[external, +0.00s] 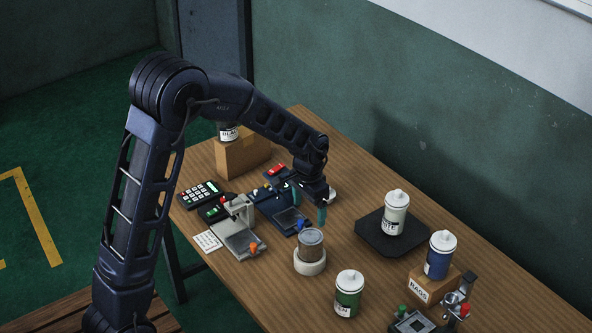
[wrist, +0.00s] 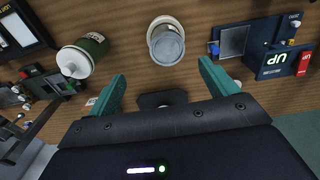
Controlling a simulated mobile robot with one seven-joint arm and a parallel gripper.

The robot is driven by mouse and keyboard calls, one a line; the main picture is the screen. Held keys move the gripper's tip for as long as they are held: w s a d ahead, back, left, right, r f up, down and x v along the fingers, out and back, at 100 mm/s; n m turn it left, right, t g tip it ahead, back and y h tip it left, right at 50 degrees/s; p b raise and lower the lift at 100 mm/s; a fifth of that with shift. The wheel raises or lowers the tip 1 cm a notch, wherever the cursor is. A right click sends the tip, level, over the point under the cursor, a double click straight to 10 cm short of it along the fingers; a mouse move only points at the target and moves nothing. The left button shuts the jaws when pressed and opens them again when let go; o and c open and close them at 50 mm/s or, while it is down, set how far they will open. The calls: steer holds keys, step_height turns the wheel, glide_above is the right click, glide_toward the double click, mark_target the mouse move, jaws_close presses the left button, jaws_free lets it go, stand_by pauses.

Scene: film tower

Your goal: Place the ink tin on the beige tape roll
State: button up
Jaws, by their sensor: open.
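The ink tin, seemingly the grey-brown tin with a silver lid (external: 311,239), stands on the beige tape roll (external: 309,267), near the middle of the table. It looks upright. In the wrist view the tin's round grey lid (wrist: 168,47) covers much of the roll, whose pale rim (wrist: 163,19) shows at its top edge. My gripper (external: 309,203) is open and empty, behind and above the tin in the external view. In the wrist view its teal fingers (wrist: 160,71) are spread wide, with the tin beyond their tips and not between them.
A green-labelled canister (external: 348,294) stands close to the roll's front right; it also shows in the wrist view (wrist: 84,55). Another canister (external: 395,214) stands on a black plate (external: 372,240). A blue-labelled canister (external: 439,256) is on a box. Small devices (external: 242,241) crowd the left.

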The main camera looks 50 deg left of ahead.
steer(key=s+d+r+t, duration=0.1)
steer(key=s+d+r, duration=0.3)
steer(key=s+r, duration=0.45)
steer(key=s+d+r+t, duration=0.1)
steer(key=s+d+r, duration=0.3)
steer(key=s+r, duration=0.45)
steer(key=s+d+r+t, duration=0.1)
steer(key=s+d+r, duration=0.1)
steer(key=s, duration=0.7)
steer(key=s+d+r+t, duration=0.1)
steer(key=s+r, duration=0.1)
steer(key=s, duration=0.8)
steer(key=shift+s+d+r, duration=0.15)
steer(key=shift+s+d, duration=0.1)
steer(key=shift+d, duration=0.15)
